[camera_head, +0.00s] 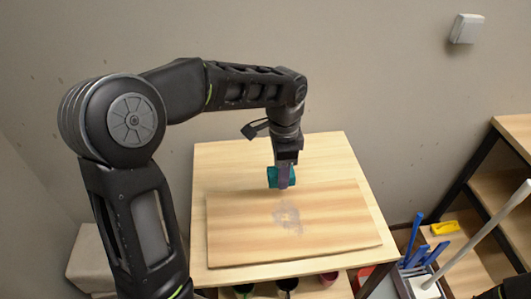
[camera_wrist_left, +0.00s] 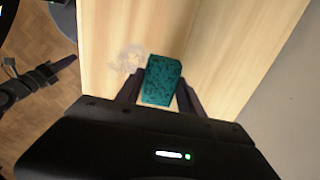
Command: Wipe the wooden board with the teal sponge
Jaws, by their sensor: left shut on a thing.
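The wooden board (camera_head: 335,218) lies flat on a light wood table (camera_head: 225,165). A greyish smudge (camera_head: 288,218) marks the middle of the board, and it also shows in the left wrist view (camera_wrist_left: 128,58). My left gripper (camera_head: 284,184) is shut on the teal sponge (camera_head: 272,177), at the board's far edge, behind the smudge. In the left wrist view the sponge (camera_wrist_left: 163,80) sits between the two fingers. I cannot tell whether the sponge touches the board.
A shelf unit (camera_head: 515,130) stands at the right. Near it are blue-handled tools (camera_head: 415,240), a yellow item (camera_head: 445,227) and a long white pole (camera_head: 480,228). Several dark and coloured containers (camera_head: 328,277) sit under the table's front. The wall is close behind the table.

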